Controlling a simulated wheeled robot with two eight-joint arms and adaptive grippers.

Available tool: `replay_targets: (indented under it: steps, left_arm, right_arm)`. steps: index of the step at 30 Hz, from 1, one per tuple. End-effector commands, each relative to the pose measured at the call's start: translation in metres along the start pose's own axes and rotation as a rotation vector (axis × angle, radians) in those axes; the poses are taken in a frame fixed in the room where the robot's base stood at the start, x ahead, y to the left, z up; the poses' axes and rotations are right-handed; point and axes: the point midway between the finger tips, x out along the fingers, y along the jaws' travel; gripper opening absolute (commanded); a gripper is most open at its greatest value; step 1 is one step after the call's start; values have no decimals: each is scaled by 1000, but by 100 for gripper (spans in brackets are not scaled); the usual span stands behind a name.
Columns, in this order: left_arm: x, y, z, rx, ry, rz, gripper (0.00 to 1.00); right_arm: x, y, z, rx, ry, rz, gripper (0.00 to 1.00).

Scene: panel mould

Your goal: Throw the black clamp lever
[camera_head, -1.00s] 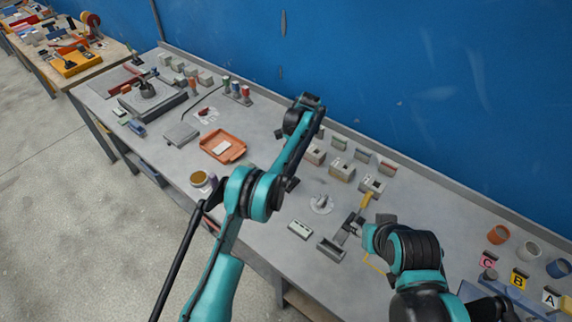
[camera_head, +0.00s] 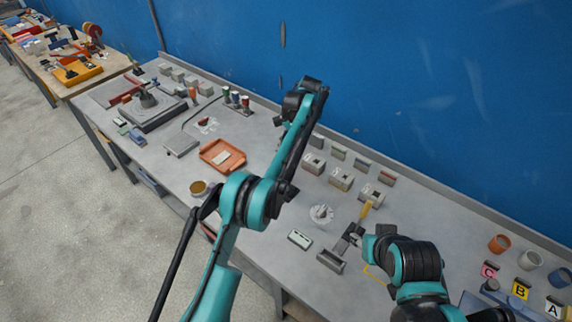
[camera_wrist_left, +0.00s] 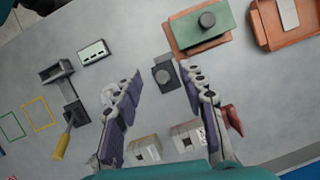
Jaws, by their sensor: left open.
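My left gripper (camera_wrist_left: 160,72) is open in the left wrist view, its two fingers apart with nothing held. A small dark block with a round top (camera_wrist_left: 163,73) lies on the bench between and just beyond the fingertips. I cannot tell whether it is the black clamp lever. Beside it, a green plate with a dark knob (camera_wrist_left: 208,20) sits on a reddish-brown base (camera_wrist_left: 172,38). In the head view my left arm hides this spot and the left gripper itself.
A dark bracket (camera_head: 330,262) with a yellow handle (camera_head: 366,211) stands near my right arm. Grey blocks (camera_head: 341,179) line the back near the blue wall. An orange tray (camera_head: 239,165) lies left of my left arm. Cups (camera_head: 529,260) stand at far right.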

Motion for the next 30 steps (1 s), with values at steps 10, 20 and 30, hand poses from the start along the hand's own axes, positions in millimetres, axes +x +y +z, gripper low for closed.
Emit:
replay_targets:
  steps: [10, 20, 30]
  left_arm:
    - [-6, 0, 2, 0, 0, 0, 41]
    - [-27, -9, 34, -83, 93, -20, 0]
    - [-44, 4, 130, -301, 330, -58, 0]
  right_arm:
    - [0, 0, 0, 0, 0, 0, 40]
    - [15, 0, 10, 0, 0, 0, 40]
    - [43, 0, 31, 0, 0, 0, 40]
